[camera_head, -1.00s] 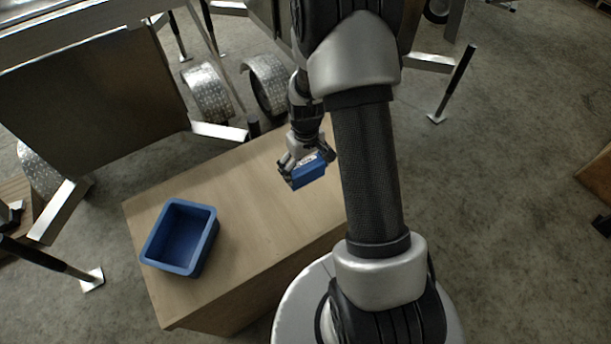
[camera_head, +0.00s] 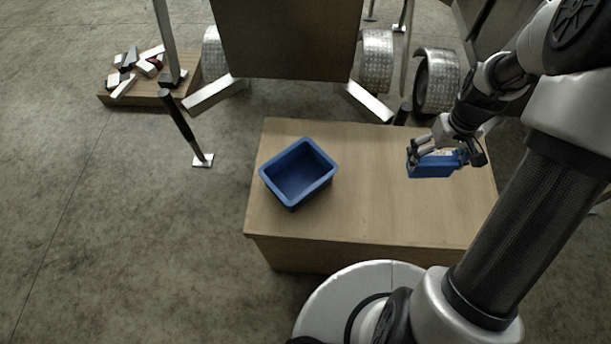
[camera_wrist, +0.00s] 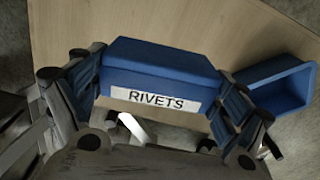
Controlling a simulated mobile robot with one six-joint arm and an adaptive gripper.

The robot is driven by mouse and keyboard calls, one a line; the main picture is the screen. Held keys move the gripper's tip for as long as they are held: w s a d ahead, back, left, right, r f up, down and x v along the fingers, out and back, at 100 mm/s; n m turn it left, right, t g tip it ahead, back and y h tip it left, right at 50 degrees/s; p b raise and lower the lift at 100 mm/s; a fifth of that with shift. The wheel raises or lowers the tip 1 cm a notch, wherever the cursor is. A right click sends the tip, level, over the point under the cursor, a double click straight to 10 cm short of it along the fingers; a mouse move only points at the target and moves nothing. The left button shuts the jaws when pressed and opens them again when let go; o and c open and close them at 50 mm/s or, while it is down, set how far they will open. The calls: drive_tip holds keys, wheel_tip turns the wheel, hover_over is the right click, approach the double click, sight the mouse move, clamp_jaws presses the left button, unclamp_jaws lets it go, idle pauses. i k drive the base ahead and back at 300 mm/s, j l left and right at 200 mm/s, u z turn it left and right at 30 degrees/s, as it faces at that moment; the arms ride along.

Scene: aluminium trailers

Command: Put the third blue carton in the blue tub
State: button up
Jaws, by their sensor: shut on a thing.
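A blue carton (camera_head: 432,166) is held in my gripper (camera_head: 446,158) above the right part of the wooden table. In the wrist view the carton (camera_wrist: 160,72) carries a white label reading "RIVETS" and sits between both fingers of my gripper (camera_wrist: 165,100). The blue tub (camera_head: 322,180) stands on the left part of the table, and its visible inside looks empty. The tub also shows in the wrist view (camera_wrist: 283,84), to the right of the carton. The carton is apart from the tub. No other blue carton shows.
The wooden table top (camera_head: 370,215) is clear between the tub and the carton. A trailer panel (camera_head: 290,38) with wheels stands behind the table. A low wooden platform (camera_head: 150,97) with several loose items lies at the back left. A trailer leg (camera_head: 180,125) stands left of the table.

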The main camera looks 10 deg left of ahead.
sight(299, 181)
drive_tip(key=i+j, duration=0.1)
drive_tip(key=j, duration=1.6)
